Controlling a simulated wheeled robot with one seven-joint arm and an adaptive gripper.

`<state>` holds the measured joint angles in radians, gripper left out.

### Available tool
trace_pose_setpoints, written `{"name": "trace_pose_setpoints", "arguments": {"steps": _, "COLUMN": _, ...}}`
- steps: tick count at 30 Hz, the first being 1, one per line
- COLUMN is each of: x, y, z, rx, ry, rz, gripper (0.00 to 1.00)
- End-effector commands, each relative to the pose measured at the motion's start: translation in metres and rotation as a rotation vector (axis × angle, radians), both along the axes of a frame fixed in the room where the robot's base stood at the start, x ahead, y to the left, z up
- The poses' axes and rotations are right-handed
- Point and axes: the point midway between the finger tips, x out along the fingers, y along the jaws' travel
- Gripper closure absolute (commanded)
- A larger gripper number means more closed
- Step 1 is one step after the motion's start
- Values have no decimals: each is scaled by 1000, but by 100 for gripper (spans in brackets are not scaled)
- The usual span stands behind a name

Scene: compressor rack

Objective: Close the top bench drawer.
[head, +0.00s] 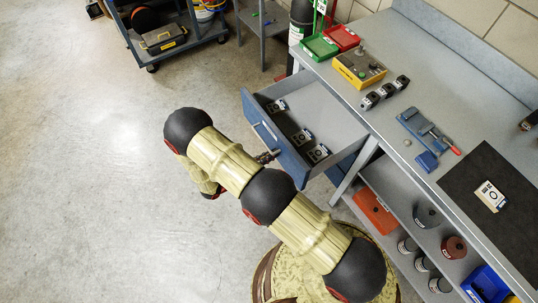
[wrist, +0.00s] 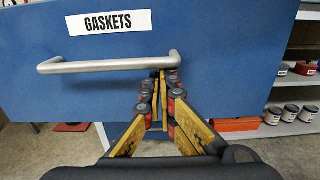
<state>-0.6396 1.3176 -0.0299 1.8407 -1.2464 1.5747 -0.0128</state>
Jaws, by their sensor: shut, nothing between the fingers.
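The bench drawer (head: 335,118) stands pulled out from under the bench top, with several small dark packets with white labels inside. Its blue front (head: 290,160) faces left toward my arm. In the wrist view the blue front (wrist: 230,85) fills most of the picture, with a "GASKETS" label (wrist: 110,22) and a silver bar handle (wrist: 100,65). My gripper (wrist: 161,78) is shut and empty, its fingertips at the right part of the handle. I cannot tell whether they touch it. In the head view my gripper (head: 270,156) is close against the drawer front, partly hidden by my arm.
Cans and an orange box (head: 374,210) sit on the shelf below. A cart (head: 165,40) stands at upper left. Floor at left is clear.

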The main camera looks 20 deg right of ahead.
Motion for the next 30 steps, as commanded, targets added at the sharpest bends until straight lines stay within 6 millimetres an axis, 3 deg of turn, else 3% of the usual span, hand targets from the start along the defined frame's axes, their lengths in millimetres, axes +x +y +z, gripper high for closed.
{"name": "trace_pose_setpoints", "arguments": {"steps": 8, "x": 18, "y": -58, "z": 1, "rx": 0, "ry": 0, "rz": -7, "gripper": 100}}
{"name": "trace_pose_setpoints", "arguments": {"steps": 24, "x": 64, "y": -201, "z": 0, "rx": 0, "ry": -2, "rz": -7, "gripper": 100}}
{"name": "trace_pose_setpoints", "arguments": {"steps": 30, "x": 78, "y": -245, "z": 0, "rx": 0, "ry": -2, "rz": -6, "gripper": 100}}
